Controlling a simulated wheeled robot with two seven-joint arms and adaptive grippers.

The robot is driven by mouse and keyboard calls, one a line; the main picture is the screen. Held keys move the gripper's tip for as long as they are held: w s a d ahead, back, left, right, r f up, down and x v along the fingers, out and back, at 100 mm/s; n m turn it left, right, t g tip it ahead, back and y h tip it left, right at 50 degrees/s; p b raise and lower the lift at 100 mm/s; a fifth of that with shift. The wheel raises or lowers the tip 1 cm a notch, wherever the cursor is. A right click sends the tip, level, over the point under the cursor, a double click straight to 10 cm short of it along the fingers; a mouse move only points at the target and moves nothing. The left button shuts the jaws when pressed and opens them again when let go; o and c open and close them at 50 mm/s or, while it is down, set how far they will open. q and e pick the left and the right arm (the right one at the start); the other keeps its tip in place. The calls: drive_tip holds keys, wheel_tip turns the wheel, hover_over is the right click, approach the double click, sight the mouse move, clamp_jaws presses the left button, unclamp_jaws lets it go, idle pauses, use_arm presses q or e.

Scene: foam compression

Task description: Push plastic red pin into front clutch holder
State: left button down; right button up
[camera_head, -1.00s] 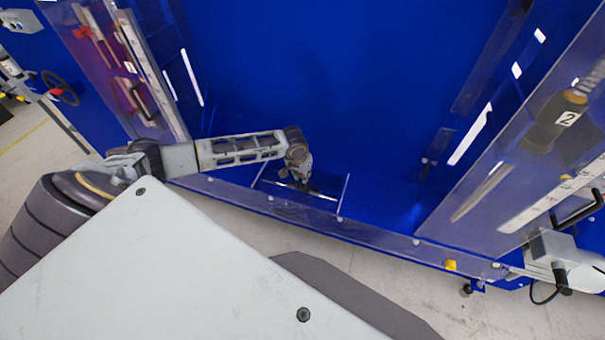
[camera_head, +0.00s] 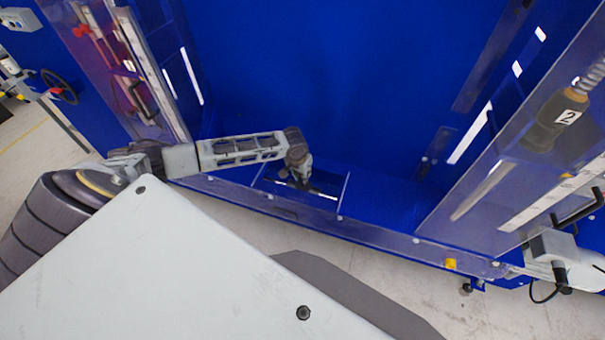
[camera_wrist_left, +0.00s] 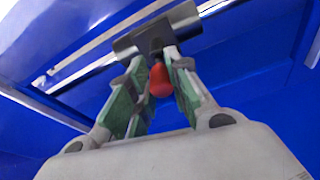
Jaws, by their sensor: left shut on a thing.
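The red plastic pin (camera_wrist_left: 160,80) shows in the left wrist view, between the two green-padded fingers of my left gripper (camera_wrist_left: 155,66). Its rounded red end faces the camera, directly below a dark clutch holder (camera_wrist_left: 157,38) on a shiny metal rod. The fingers are closed in around the pin, and their tips reach up to the holder. How deep the pin sits in the holder is hidden. In the head view my left gripper (camera_head: 303,180) is down at the rod inside the blue machine; the pin is too small to make out there. My right gripper is out of view.
A shiny rod (camera_head: 322,195) crosses a clear-sided frame low in the blue machine (camera_head: 330,80). A transparent front panel (camera_head: 380,232) runs along the near edge. A clear door with a tool marked 2 (camera_head: 556,120) stands at the right, another clear door (camera_head: 140,75) at the left.

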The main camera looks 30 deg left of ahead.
use_arm(q)
drive_tip(key=shift+s+x, duration=0.25)
drive_tip(key=shift+x, duration=0.85)
idle(0.8)
drive_tip(key=c, duration=1.2)
unclamp_jaws()
drive_tip(key=shift+f, duration=0.1)
drive_tip(key=shift+c, duration=0.2)
drive_tip(key=shift+w+p+v, duration=0.2)
drive_tip(key=shift+p+v, duration=0.55)
drive_tip(key=shift+w+p+v, duration=0.15)
drive_tip(key=shift+p+v, duration=0.6)
drive_tip(key=shift+w+p+v, duration=0.2)
drive_tip(key=shift+p+v, duration=0.35)
drive_tip(key=shift+v, duration=0.2)
drive_tip(key=shift+w+p+v, duration=0.15)
drive_tip(key=shift+p+v, duration=0.4)
drive_tip(key=shift+v, duration=0.2)
drive_tip(key=shift+a+r, duration=0.1)
drive_tip(key=shift+r, duration=0.15)
drive_tip(key=v, duration=1.1)
drive_tip(key=shift+s+r, duration=0.15)
drive_tip(key=shift+r, duration=0.15)
